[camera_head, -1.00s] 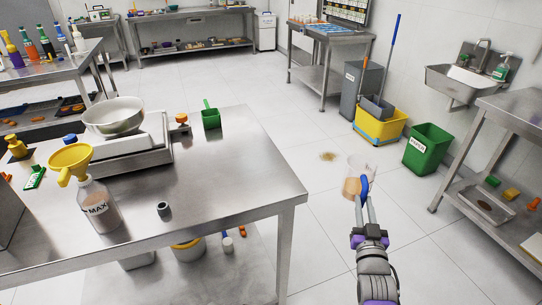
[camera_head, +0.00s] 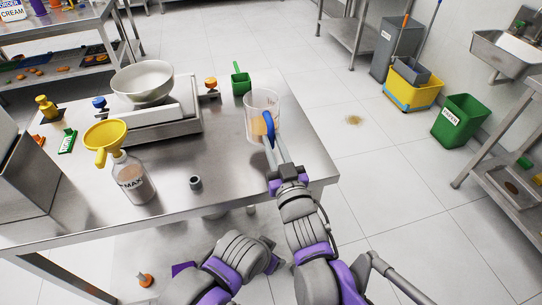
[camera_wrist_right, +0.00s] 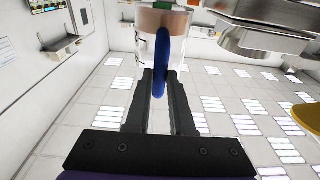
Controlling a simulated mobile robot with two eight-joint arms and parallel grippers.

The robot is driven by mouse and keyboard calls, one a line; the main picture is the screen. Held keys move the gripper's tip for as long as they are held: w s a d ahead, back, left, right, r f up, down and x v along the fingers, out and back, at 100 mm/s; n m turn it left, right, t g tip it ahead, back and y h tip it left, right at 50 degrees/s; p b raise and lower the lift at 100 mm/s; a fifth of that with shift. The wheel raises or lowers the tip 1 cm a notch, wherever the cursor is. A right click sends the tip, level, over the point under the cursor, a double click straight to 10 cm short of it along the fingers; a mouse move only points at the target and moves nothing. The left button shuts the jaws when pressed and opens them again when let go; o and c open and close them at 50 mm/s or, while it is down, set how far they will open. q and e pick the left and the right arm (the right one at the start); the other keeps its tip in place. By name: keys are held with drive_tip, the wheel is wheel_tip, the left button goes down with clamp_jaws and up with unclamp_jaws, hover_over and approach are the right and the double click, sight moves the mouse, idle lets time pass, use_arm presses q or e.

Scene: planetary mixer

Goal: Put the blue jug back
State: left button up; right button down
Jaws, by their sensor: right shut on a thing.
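The blue jug is a clear measuring jug (camera_head: 259,105) with a blue handle (camera_head: 269,128). In the head view it is upright at the right part of the steel table; I cannot tell whether its base touches the top. My right gripper (camera_head: 279,158) is shut on the handle. In the right wrist view the gripper fingers (camera_wrist_right: 160,100) are on either side of the blue handle (camera_wrist_right: 161,62), and the jug (camera_wrist_right: 147,50) shows a brown content inside.
A brown spill (camera_head: 354,120) lies on the floor.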

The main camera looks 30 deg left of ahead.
wheel_tip(320, 180, down, 6)
drive_tip(key=shift+r+b, duration=0.25)
drive_tip(key=shift+b, duration=0.3)
drive_tip(key=c, duration=0.8)
unclamp_jaws()
drive_tip(key=shift+d, duration=0.1)
drive_tip(key=v, duration=1.1)
drive_tip(key=shift+s+d, duration=0.25)
drive_tip(key=shift+s, duration=0.1)
